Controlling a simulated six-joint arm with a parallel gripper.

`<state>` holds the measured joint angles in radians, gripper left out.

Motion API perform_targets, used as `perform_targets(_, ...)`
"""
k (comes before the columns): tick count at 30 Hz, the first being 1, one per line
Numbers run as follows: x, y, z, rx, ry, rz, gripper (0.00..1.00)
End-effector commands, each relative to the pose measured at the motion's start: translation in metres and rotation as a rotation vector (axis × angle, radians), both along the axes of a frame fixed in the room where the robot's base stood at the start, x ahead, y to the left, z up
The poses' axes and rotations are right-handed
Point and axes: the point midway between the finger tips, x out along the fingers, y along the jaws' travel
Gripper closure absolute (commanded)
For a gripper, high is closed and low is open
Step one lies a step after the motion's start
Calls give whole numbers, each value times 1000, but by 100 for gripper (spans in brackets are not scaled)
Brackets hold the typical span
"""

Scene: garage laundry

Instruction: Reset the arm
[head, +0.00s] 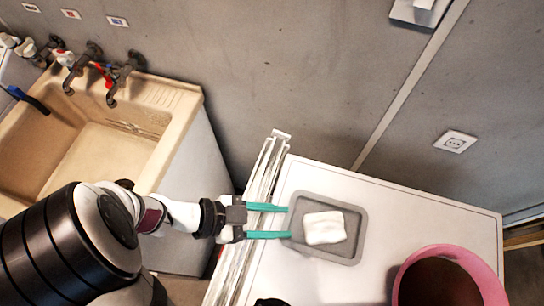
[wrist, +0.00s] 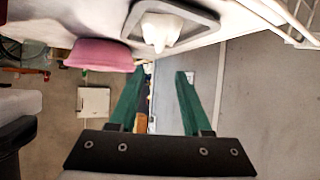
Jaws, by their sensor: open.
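My gripper (head: 288,221) has two green fingers that are spread apart with nothing between them. In the head view its fingertips are at the left edge of a grey tray (head: 356,252). A white soft-looking item (head: 324,228) lies in the tray, just beyond the fingertips. In the wrist view the open fingers (wrist: 157,78) point toward the tray (wrist: 203,14) and the white item (wrist: 161,30), which show at the top, apart from the fingers.
The tray rests on a white top (head: 400,215). A pink round container (head: 487,268) stands at its right front. A folded white rack (head: 262,190) is beside the top's left edge. A beige sink (head: 170,100) with taps is at the left. The grey wall is behind.

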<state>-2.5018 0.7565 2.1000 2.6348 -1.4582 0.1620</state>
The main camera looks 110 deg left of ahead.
Motion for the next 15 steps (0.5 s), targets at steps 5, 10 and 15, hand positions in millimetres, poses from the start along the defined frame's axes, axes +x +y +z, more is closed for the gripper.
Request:
perform_targets(5,-11,-5,6,-2,0,0,51)
perform_targets(10,-11,-5,7,-2,0,0,51)
perform_targets(15,-11,-5,6,-1,-1,0,51)
